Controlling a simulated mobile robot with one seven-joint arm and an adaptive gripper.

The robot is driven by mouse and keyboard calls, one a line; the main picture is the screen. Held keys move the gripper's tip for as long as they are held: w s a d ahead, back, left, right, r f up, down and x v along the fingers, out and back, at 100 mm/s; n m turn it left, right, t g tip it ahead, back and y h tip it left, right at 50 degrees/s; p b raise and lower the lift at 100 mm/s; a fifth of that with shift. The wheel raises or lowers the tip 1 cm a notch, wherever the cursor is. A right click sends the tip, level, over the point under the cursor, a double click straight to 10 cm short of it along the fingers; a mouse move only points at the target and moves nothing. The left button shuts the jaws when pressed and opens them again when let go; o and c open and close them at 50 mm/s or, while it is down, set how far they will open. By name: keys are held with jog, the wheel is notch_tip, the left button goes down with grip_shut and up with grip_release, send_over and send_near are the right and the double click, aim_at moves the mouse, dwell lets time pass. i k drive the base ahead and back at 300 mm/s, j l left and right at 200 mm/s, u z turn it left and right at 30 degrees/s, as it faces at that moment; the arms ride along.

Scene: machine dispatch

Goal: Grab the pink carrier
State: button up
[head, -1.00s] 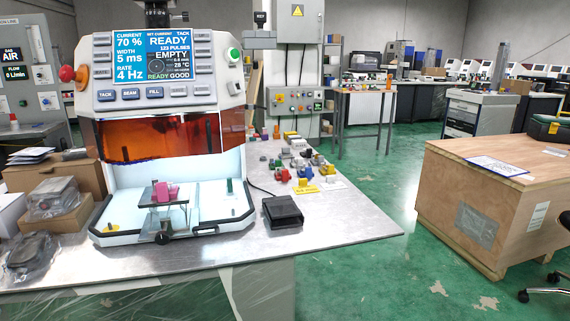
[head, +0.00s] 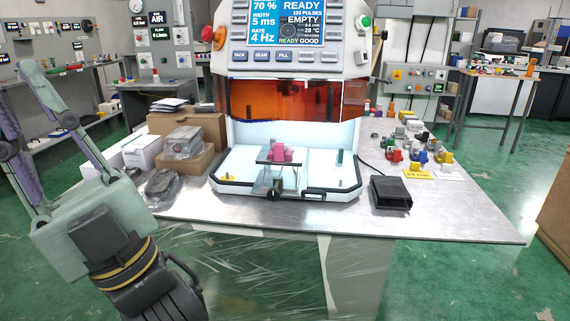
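The pink carrier (head: 279,153) sits on a small raised stand (head: 278,163) inside the open chamber of the machine (head: 292,40), in the middle of the head view. My gripper (head: 38,115) is at the left edge of the view, in front of the table and well apart from the carrier. Its two long fingers point up and stand spread apart, with nothing visible between them. The outer finger is partly cut off by the picture edge.
An orange shield (head: 292,101) hangs above the chamber opening. A black box (head: 390,193) lies right of the machine, with several small coloured parts behind it. Cartons (head: 190,130) and wrapped items (head: 183,142) stand at left. The table's front strip (head: 300,218) is clear.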

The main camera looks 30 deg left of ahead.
aim_at(280, 151)
jog(key=i+l+u, duration=0.3)
jog(key=l, duration=0.35)
jog(key=i+l+u, duration=0.15)
jog(key=l, duration=0.2)
jog(key=i+l+u, duration=0.15)
jog(key=l, duration=0.25)
jog(key=i+l+u, duration=0.15)
jog(key=l, duration=0.25)
jog(key=i, duration=0.3)
